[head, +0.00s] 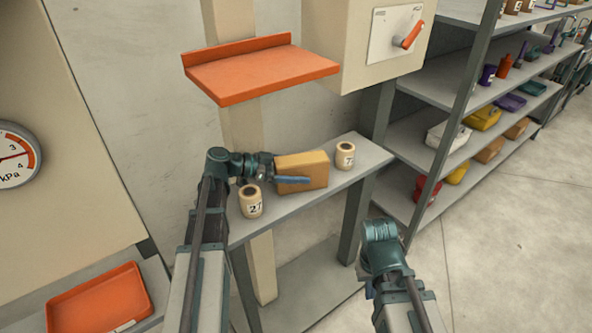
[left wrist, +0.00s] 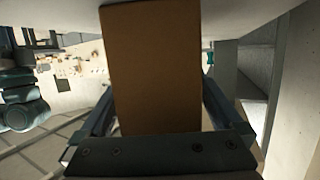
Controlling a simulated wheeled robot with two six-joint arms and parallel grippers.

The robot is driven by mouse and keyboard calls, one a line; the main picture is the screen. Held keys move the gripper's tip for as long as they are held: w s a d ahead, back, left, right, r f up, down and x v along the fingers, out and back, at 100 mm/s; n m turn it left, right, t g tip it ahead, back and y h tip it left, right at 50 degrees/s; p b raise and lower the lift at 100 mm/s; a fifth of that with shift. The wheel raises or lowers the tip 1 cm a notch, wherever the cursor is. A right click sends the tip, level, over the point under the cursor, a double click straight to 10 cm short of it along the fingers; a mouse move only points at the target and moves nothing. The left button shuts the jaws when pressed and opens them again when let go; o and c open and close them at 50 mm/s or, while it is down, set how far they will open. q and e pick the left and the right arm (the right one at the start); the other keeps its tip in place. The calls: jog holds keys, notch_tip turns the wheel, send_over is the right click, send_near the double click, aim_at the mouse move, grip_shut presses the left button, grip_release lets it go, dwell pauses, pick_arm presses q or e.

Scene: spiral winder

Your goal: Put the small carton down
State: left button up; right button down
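The small carton (head: 303,168) is a plain brown box at the grey bench shelf in the head view. My left gripper (head: 290,178) has its fingers along the carton's sides and appears shut on it. In the left wrist view the carton (left wrist: 153,70) fills the middle, between the two fingers of the left gripper (left wrist: 158,115). I cannot tell whether the carton's underside touches the shelf (head: 310,200). My right arm's wrist (head: 380,232) shows at the lower right of the head view, but its fingers are hidden.
A cream canister marked 21 (head: 250,201) stands left of the carton, close to my left arm. Another canister (head: 345,156) stands to its right. An orange wall shelf (head: 260,72) hangs above. An orange tray (head: 98,302) lies lower left. Stocked racks (head: 455,135) stand at right.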

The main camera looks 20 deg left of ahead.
pick_arm(q)
jog(key=shift+r, duration=0.15)
jog(key=shift+s+a+r+p, duration=0.1)
jog(key=shift+a+r+p, duration=0.1)
jog(key=shift+p, duration=0.1)
jog(key=p+v, duration=0.3)
jog(key=v, duration=0.8)
jog(key=shift+a, duration=0.25)
jog(key=shift+s, duration=0.15)
